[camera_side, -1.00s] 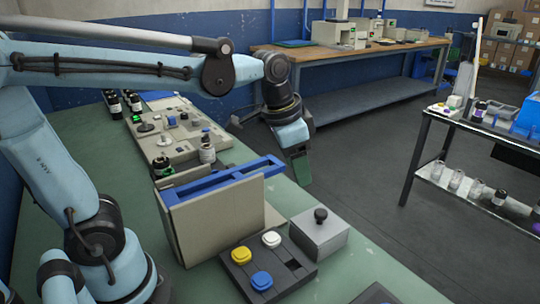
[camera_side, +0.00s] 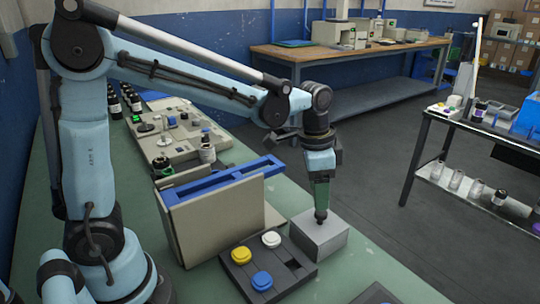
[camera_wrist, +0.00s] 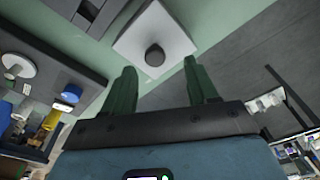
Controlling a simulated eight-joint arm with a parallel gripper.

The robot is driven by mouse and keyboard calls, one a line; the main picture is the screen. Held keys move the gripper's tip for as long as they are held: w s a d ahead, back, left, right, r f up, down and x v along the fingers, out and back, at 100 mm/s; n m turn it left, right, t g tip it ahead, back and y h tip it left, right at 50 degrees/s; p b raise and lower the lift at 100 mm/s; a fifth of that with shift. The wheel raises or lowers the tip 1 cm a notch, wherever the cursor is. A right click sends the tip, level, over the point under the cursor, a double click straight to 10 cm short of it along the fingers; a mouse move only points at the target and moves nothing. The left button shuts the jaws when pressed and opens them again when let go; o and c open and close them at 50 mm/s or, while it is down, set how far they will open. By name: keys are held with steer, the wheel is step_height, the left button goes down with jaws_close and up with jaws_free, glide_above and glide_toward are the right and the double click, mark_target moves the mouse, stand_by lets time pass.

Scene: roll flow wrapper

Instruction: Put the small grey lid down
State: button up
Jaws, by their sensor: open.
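The small grey lid (camera_side: 322,232) appears as the flat top of a grey block on the green bench, with a dark round knob (camera_side: 320,216) standing upright on it. Any seam between lid and block is too small to tell. My gripper (camera_side: 320,207) points straight down, right above the knob. In the wrist view my gripper's green fingers (camera_wrist: 160,64) are spread apart, with the knob showing between their tips. Nothing is held.
A dark block with yellow, white and blue buttons (camera_side: 240,272) sits just left of the lid. A beige housing with a blue frame (camera_side: 215,225) rises behind it, close to my arm. The bench's right edge runs beside the lid; the bench in front is mostly clear.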

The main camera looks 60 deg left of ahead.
mark_target(320, 219)
steer(key=shift+w+d+f, duration=0.1)
steer(key=shift+d+f, duration=0.1)
steer(key=shift+f, duration=0.7)
steer(key=shift+s+d+f, duration=0.1)
steer(key=shift+d+f, duration=0.05)
steer(key=shift+f, duration=0.7)
steer(key=shift+w+d+f, duration=0.1)
steer(key=shift+d+f, duration=0.1)
steer(key=shift+f, duration=0.7)
jaws_close()
steer(key=shift+r, duration=0.1)
